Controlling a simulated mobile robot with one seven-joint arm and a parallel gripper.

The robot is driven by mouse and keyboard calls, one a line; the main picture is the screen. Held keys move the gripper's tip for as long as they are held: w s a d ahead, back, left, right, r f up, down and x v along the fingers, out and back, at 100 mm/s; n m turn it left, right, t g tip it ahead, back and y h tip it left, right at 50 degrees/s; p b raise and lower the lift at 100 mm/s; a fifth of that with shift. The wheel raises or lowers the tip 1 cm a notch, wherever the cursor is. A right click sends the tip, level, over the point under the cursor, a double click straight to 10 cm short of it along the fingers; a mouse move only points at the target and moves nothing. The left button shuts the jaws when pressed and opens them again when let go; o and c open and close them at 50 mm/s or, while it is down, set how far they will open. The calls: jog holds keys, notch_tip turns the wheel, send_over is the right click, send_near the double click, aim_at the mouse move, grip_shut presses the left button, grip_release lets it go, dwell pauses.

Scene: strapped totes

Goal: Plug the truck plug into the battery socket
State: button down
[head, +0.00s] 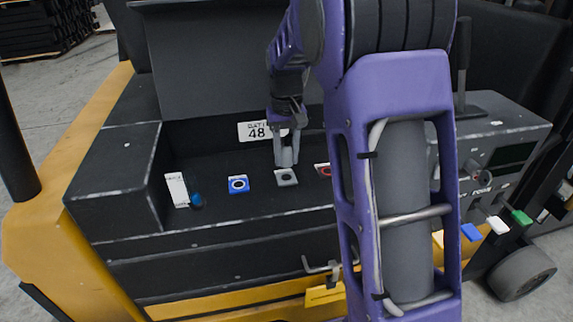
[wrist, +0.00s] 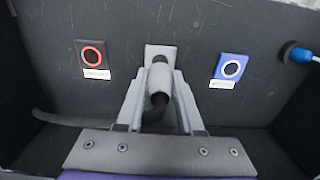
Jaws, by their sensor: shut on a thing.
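My gripper (wrist: 157,95) is shut on a grey plug (wrist: 159,80) with a thick dark cable (wrist: 62,120) that runs off to the left in the wrist view. In the head view my gripper (head: 286,158) points down into the black compartment, right over the grey square socket plate (head: 287,180). In the wrist view the plug's nose is at the grey plate (wrist: 152,51), and the plug covers most of it. I cannot tell how far it is in.
A blue round connector (head: 196,200) sits by a white label (head: 176,189) at the compartment's left end. The compartment walls stand close around my gripper. A raised dark lid (head: 215,60) is behind. A control panel (head: 495,145) with a lever is at the right.

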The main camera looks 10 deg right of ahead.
aim_at(287, 138)
jog(key=shift+r, duration=1.15)
jog(key=shift+r, duration=0.1)
jog(key=shift+r, duration=2.9)
jog(key=shift+f, duration=0.1)
